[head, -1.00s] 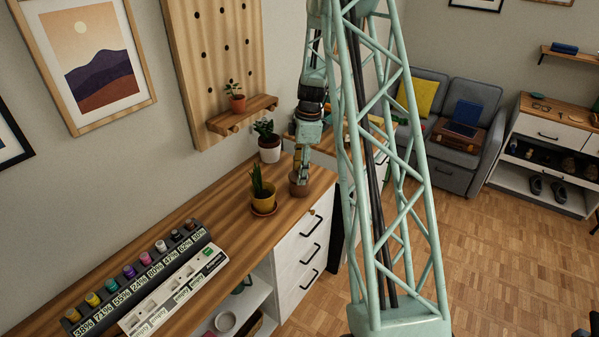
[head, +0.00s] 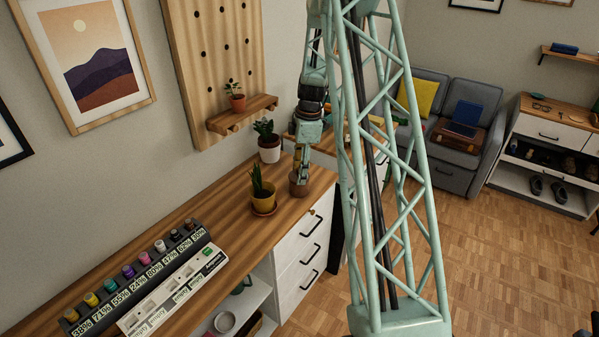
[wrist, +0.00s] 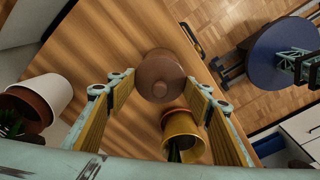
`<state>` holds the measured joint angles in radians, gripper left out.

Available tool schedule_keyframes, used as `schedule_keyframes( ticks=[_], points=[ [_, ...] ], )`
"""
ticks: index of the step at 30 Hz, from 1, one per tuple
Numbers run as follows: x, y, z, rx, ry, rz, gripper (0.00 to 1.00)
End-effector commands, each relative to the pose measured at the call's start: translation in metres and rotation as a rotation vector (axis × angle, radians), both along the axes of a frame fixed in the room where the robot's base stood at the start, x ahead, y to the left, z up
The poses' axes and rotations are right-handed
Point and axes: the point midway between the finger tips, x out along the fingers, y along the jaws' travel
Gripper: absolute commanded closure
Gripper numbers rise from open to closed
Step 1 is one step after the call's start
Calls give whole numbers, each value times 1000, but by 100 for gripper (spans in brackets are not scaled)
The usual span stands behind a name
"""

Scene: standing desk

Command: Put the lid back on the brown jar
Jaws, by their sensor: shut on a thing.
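The brown jar (head: 298,187) stands near the right end of the wooden desk top, beside the yellow pot. My gripper (head: 302,175) points down right over the jar, at its top. In the wrist view, my gripper (wrist: 159,82) has its two yellow-padded fingers on either side of the round brown lid (wrist: 152,70), whose small knob faces the camera. The fingers are shut on the lid. The lid hides most of the jar below it, so I cannot tell whether it rests fully on the rim.
A yellow pot (head: 263,203) with a spiky plant stands close to the jar on a saucer. A white-and-brown pot (head: 269,151) stands behind. A rack of labelled bottles (head: 140,275) fills the desk's left part. A wooden peg shelf (head: 243,113) hangs above. The desk's front edge is near the jar.

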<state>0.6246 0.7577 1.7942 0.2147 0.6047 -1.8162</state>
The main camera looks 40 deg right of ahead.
Motion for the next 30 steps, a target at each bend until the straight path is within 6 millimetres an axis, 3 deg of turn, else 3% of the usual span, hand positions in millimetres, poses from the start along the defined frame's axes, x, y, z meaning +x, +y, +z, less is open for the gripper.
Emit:
schedule_keyframes(
  ticks=[5,6,10,17,21,30],
  points=[
    [0,0,0,0,0,0,64],
    [0,0,0,0,0,0,50],
    [0,0,0,0,0,0,38],
    [0,0,0,0,0,0,37],
    [0,0,0,0,0,0,24],
    [0,0,0,0,0,0,24]
  ],
)
